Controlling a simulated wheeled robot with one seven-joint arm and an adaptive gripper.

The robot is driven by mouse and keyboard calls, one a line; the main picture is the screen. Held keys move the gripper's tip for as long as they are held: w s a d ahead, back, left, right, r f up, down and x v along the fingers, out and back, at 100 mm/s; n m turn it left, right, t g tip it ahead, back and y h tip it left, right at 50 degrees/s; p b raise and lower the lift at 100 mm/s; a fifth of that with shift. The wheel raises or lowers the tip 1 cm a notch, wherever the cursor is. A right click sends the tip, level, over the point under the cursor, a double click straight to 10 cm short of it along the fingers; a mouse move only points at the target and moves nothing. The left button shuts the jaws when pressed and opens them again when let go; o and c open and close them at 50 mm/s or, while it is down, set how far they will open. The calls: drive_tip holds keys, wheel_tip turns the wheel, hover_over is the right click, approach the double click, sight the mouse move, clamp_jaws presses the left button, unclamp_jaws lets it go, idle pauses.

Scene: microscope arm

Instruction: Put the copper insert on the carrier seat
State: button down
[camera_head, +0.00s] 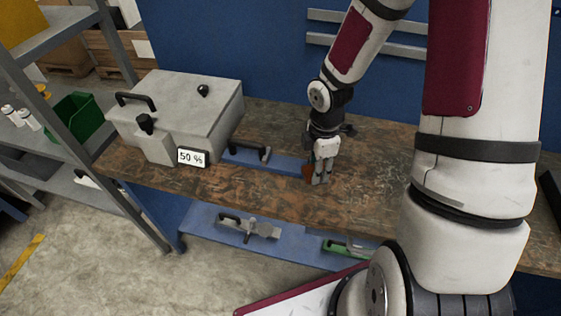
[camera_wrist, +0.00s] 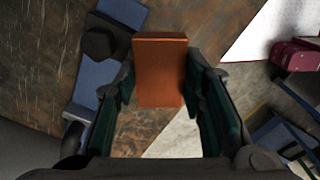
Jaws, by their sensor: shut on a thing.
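The copper insert (camera_wrist: 160,72) is an orange-brown rectangular block between the two fingers of my gripper (camera_wrist: 160,95) in the wrist view. The fingers press on its left and right sides. In the head view my gripper (camera_head: 322,180) points down over the front part of the wooden bench, and a small copper edge of the insert (camera_head: 307,171) shows at its left. A blue plate with a black handle (camera_head: 270,164), perhaps the carrier, lies on the bench just left of my gripper. It also shows in the wrist view (camera_wrist: 96,72), left of the insert. Its seat cannot be made out.
A lower blue shelf (camera_head: 290,256) holds a grey piece with a black handle (camera_head: 250,228) and a green piece (camera_head: 345,247). The bench (camera_head: 365,185) right of my gripper is clear.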

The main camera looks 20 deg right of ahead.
drive_tip(key=s+n, duration=0.3)
hover_over(280, 162)
drive_tip(key=shift+s+d+f, duration=0.1)
drive_tip(key=shift+s+f, duration=0.1)
drive_tip(key=shift+f, duration=0.25)
drive_tip(key=shift+s+d+f, duration=0.1)
drive_tip(key=shift+s+f, duration=0.05)
drive_tip(key=shift+f, duration=0.3)
drive_tip(key=shift+w+a+f+p, duration=0.1)
drive_tip(key=shift+f+p, duration=0.15)
drive_tip(key=shift+f, duration=0.7)
drive_tip(key=shift+w+a+f+p, duration=0.1)
drive_tip(key=shift+f+p, duration=0.1)
drive_tip(key=shift+f, duration=0.75)
drive_tip(key=c, duration=1)
unclamp_jaws()
drive_tip(key=shift+c, duration=0.2)
drive_tip(key=shift+w, duration=0.1)
drive_tip(key=shift+r, duration=0.1)
